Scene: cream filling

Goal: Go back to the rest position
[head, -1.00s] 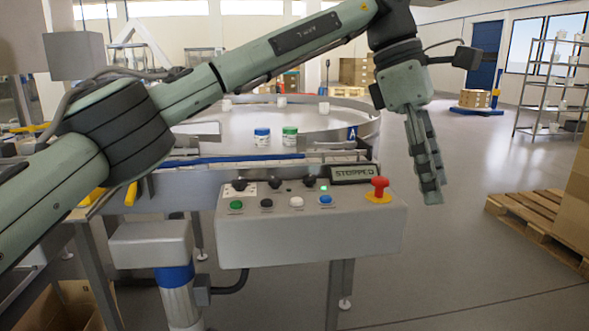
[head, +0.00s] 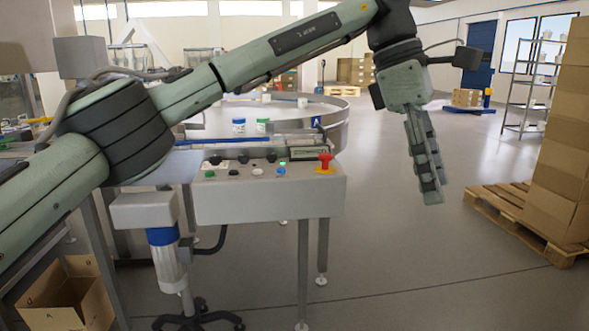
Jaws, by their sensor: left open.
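My left arm reaches across the head view from the left. Its gripper (head: 430,196) hangs pointing down, to the right of the grey control box (head: 270,200), over open floor. The gripper is open and holds nothing that I can see; its fingers overlap from this angle. The control box carries several coloured buttons, a small display seen at a slant, a lit green lamp and a red emergency button (head: 325,162). My right gripper is not in view.
Behind the box is a round table (head: 335,125) with a blue-lidded jar (head: 239,125) and a green-lidded jar (head: 262,125). A pallet (head: 500,200) with stacked cartons (head: 560,150) stands at right. An open carton (head: 70,300) sits at lower left. Floor at centre right is clear.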

